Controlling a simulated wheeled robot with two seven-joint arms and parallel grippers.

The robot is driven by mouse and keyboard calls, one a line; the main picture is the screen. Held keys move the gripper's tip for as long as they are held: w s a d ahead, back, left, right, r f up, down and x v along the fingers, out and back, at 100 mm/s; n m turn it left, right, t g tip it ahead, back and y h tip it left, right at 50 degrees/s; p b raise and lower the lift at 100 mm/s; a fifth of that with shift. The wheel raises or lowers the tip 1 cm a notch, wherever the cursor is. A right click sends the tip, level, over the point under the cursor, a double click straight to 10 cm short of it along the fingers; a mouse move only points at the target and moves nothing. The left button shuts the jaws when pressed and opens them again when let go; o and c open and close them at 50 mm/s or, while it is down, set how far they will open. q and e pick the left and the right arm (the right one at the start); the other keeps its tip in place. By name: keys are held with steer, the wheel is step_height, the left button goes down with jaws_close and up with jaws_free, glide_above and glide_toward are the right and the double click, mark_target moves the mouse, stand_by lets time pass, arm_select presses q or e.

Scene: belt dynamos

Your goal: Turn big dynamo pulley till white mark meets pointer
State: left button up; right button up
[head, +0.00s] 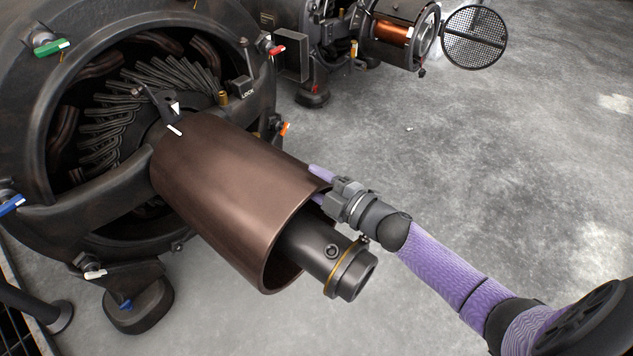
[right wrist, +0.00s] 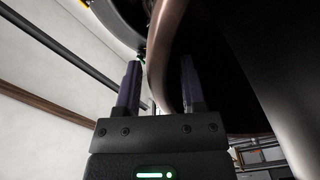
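The big brown dynamo pulley (head: 225,190) sticks out from the large dark dynamo (head: 35,110). A short white mark (head: 174,130) shows at its inner end. The white-tipped pointer (head: 175,108) stands just above this mark, with a small gap; I cannot tell if they line up exactly. My right gripper (head: 318,183) is at the pulley's outer rim on the right side. In the right wrist view its two fingers (right wrist: 160,88) stand apart with the rim (right wrist: 157,65) between them, and a gap shows beside the left finger. My left gripper is not in view.
A dark shaft (head: 325,262) with a yellow ring projects from inside the pulley. Green, red, orange and blue handles sit around the housing, near a LOCK block (head: 243,87). A smaller dynamo with a copper drum (head: 392,32) stands behind. Grey floor (head: 500,150) is clear at right.

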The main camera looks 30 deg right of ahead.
jaws_close()
stand_by(1.2)
